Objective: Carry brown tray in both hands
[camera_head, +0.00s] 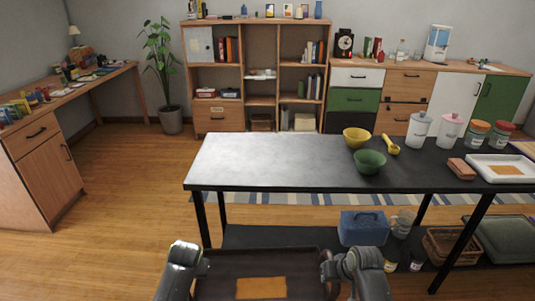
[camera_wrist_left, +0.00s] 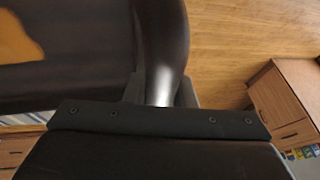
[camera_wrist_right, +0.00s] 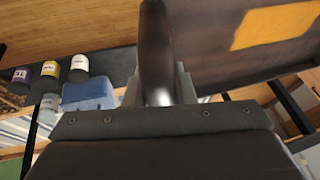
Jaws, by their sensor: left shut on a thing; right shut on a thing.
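The brown tray (camera_head: 225,284) is at the bottom middle of the head view, in front of the black table, with an orange-yellow patch (camera_head: 262,288) on its floor. My left gripper (camera_head: 203,264) is shut on the tray's left side. My right gripper (camera_head: 327,266) is shut on its right side. In the left wrist view the tray (camera_wrist_left: 85,85) fills the upper left and its rounded dark handle (camera_wrist_left: 163,45) runs into the jaws. In the right wrist view the tray (camera_wrist_right: 205,55) is at upper right, its handle (camera_wrist_right: 156,50) between the fingers. The tray's near edge is cut off.
A black table (camera_head: 300,177) stands just ahead, its left top bare. On it are a yellow bowl (camera_head: 356,136), a green bowl (camera_head: 370,161), canisters (camera_head: 418,130) and a white tray (camera_head: 502,168). A blue box (camera_head: 363,228) is on its lower shelf. Open floor (camera_head: 140,210) lies left, before a desk (camera_head: 45,170).

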